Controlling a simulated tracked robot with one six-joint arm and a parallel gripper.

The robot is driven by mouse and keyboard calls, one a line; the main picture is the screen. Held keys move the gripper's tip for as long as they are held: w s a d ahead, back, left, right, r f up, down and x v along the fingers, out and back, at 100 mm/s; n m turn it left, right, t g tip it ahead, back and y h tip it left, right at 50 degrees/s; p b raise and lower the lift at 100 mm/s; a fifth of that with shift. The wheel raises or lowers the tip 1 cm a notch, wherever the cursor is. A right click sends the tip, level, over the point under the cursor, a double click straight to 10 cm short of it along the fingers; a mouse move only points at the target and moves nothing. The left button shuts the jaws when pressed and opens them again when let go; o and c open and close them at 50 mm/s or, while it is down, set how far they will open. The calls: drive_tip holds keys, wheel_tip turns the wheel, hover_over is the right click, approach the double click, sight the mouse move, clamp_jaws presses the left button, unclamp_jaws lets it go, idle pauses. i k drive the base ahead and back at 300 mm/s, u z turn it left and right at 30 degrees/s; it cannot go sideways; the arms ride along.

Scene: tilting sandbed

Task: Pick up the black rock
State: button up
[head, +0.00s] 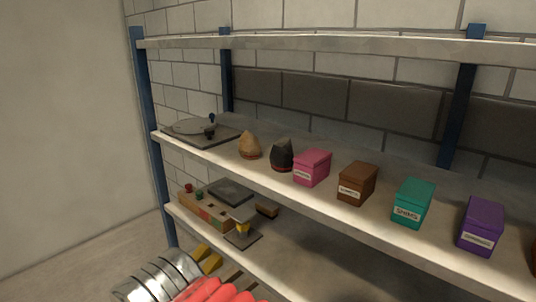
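The black rock (282,153) is a dark, roughly cone-shaped lump with a reddish band low on it. It stands upright on the middle shelf (203,153) in the head view, between a tan cone-shaped rock (249,146) on its left and a pink box (312,167) on its right. The pink box is very close to its right side; I cannot tell whether they touch.
Brown (357,181), teal (413,203) and purple (481,224) boxes continue right along the shelf. A grey plate device (200,131) sits at its left end. A blue post (148,90) and upper shelf board (330,44) frame the space. Metallic and red parts show at the bottom edge.

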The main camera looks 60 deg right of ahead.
sight(281, 156)
drive_tip(key=i, duration=0.85)
drive_tip(key=z, duration=0.05)
